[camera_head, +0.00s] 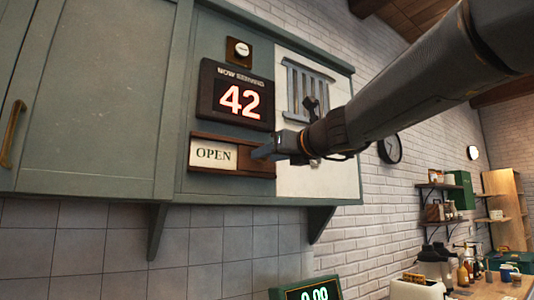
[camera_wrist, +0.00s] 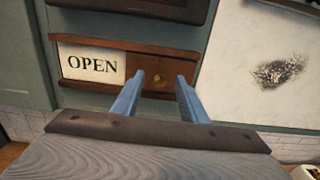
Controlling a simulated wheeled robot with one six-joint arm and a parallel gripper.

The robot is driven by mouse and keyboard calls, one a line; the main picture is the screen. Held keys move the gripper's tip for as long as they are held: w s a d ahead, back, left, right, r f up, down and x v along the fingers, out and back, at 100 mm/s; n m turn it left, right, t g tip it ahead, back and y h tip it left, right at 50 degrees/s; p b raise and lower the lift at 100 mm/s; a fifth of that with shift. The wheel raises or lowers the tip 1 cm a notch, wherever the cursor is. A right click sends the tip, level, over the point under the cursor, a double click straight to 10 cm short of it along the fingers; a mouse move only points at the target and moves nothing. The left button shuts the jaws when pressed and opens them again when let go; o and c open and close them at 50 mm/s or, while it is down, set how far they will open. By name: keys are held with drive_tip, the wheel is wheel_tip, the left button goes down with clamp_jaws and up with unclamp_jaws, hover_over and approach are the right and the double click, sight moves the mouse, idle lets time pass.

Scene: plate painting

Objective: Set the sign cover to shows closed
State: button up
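The sign (camera_head: 232,170) is a wooden frame on the green cabinet front, with a white panel reading OPEN (camera_head: 213,155) uncovered in its left half. In the wrist view the OPEN panel (camera_wrist: 92,65) is at the left.
A display reading 42 (camera_head: 238,100) is mounted just above the sign. A pale board (camera_head: 305,178) with a vent-like grille is to the right, behind my arm. A round knob (camera_head: 241,49) sits above the display. A counter with appliances (camera_head: 420,288) stands lower right.

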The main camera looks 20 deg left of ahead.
drive_tip(key=shift+w+a, duration=0.35)
drive_tip(key=shift+a, duration=0.05)
